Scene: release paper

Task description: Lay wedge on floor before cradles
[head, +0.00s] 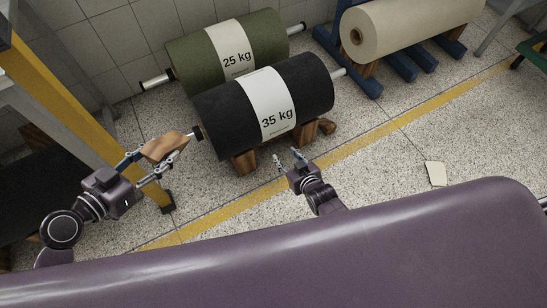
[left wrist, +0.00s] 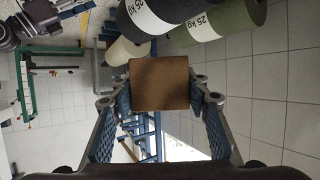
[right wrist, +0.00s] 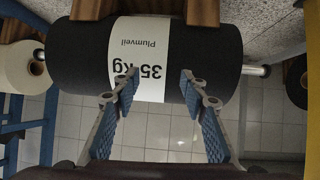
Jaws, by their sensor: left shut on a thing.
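A brown wooden wedge (head: 165,145) is held between the fingers of my left gripper (head: 158,156), raised in front of the left end of the black roll. In the left wrist view the wedge (left wrist: 158,84) shows its flat brown face between the fingers. Wooden cradles (head: 245,163) stand on the floor under the black 35 kg roll (head: 318,88). A second cradle (head: 306,133) shows at the right, with another brown wooden piece (head: 327,126) beside it. My right gripper (head: 290,157) is open and empty in front of the black roll, between the cradles in the picture.
A green 25 kg roll (head: 190,57) lies behind the black one. A beige roll (head: 410,25) rests on blue supports (head: 395,62) at the back right. A yellow post (head: 95,120) stands close at the left. Speckled floor (head: 375,165) with a yellow line (head: 400,115) is mostly clear.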

